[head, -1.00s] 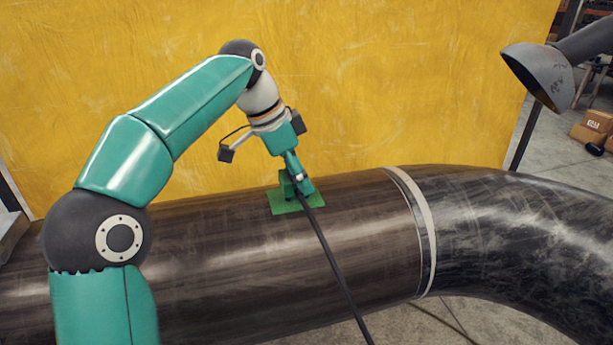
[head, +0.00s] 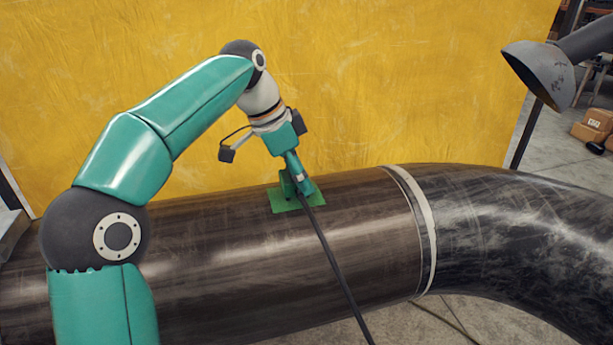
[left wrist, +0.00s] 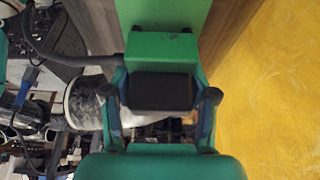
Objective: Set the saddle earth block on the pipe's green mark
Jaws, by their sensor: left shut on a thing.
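My left gripper (head: 297,176) is above the black pipe (head: 345,235) and shut on the saddle earth block. The block (left wrist: 160,50) shows in the left wrist view as a green body with a black part (left wrist: 160,92) between my fingers. In the head view the block is small and mostly covered by the gripper, right over the green mark (head: 283,207). The mark also shows as a green strip (left wrist: 162,14) beyond the block in the left wrist view. I cannot tell whether the block touches the pipe. My right gripper is not in view.
A black cable (head: 337,272) runs from the block down across the pipe's front. A pale band (head: 419,225) rings the pipe to the right, before its bend. A yellow sheet (head: 400,80) stands close behind. A grey lamp (head: 541,75) hangs at the upper right.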

